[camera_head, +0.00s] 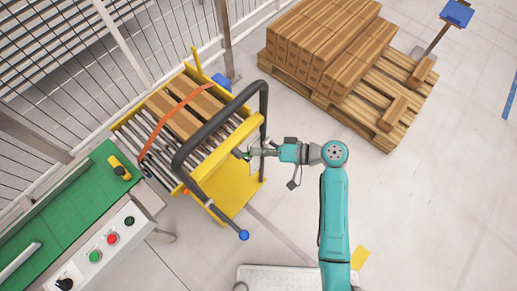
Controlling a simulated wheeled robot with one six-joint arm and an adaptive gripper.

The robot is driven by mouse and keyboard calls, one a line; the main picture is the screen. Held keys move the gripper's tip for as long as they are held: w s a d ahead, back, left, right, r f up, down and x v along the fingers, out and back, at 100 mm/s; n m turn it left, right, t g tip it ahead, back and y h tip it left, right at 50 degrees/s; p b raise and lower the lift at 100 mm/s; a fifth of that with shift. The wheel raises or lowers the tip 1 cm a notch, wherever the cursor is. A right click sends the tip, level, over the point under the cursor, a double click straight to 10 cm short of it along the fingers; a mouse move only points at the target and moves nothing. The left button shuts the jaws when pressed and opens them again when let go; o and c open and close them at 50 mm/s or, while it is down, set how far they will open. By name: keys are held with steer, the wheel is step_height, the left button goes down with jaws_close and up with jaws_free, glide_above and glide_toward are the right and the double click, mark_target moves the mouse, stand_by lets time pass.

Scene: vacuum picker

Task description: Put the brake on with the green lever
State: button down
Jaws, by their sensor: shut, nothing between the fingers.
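The yellow roller cart (236,187) stands left of centre, with a black push handle (222,113) arching over its near end. A small dark green piece, which looks like the green lever (246,155), shows at the cart's end, just left of my gripper (254,152). My gripper is shut with nothing held, and its fingertips are at or very close to that green piece. I cannot tell whether they touch. The lever's full shape and its position are too small and partly hidden to tell.
The cart carries cartons (168,113) under an orange strap. A bar with a blue knob (244,235) sticks out at its near side. A green conveyor (75,200) with buttons lies left. A pallet of boxes (325,40) stands behind.

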steer(key=shift+s+a+f+m+y, duration=0.1)
steer(key=shift+s+f+m+y, duration=0.05)
steer(key=shift+f+m+y, duration=0.2)
steer(key=m+y, duration=0.1)
steer(key=s+a+f+m+y, duration=0.1)
steer(key=shift+s+a+f+m+g, duration=0.1)
steer(key=shift+s+f+m+g, duration=0.15)
steer(key=shift+m+g, duration=0.15)
steer(key=shift+s+a, duration=0.1)
stand_by(0.5)
stand_by(0.4)
